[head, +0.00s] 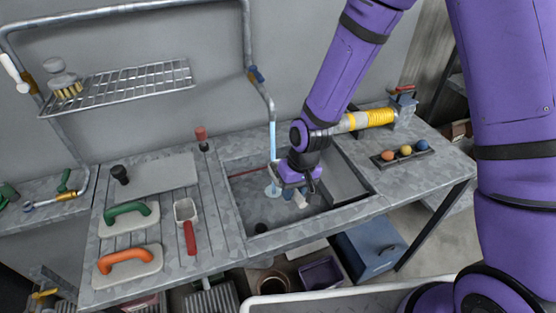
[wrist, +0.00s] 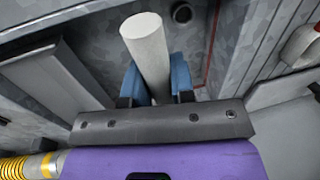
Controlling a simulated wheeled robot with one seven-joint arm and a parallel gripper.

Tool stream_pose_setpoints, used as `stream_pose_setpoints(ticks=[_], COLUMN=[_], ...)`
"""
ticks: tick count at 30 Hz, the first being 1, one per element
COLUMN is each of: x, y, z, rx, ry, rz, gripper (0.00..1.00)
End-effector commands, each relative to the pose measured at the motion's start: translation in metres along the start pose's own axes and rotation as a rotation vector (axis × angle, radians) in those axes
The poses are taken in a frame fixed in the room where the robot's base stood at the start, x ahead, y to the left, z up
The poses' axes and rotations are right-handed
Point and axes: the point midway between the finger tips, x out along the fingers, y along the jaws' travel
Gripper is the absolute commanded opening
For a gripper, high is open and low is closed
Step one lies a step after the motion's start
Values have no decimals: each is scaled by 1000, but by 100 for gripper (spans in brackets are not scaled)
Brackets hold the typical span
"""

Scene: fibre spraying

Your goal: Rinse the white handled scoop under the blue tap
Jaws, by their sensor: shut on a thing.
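My gripper (head: 299,190) is over the sink basin (head: 246,205). In the wrist view its two blue fingers (wrist: 157,82) are shut on a white cylindrical handle (wrist: 146,42), which I take to be the white handled scoop's. The handle's end also shows below the gripper in the head view (head: 301,201). The scoop's bowl cannot be made out clearly.
A red-handled scoop (head: 189,236), a green-handled float (head: 127,217) and an orange-handled float (head: 127,262) lie on the left drainboard. A tray of coloured balls (head: 405,154) is on the right. A wire shelf (head: 125,85) hangs at upper left.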

Motion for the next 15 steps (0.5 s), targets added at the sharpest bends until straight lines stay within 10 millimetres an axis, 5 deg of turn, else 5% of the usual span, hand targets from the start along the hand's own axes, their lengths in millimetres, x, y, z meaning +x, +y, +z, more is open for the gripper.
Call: stream_pose_setpoints(ticks=[15], x=[-13], y=[-8], z=[17], rx=[-3], ry=[0], rz=[0], gripper=[0])
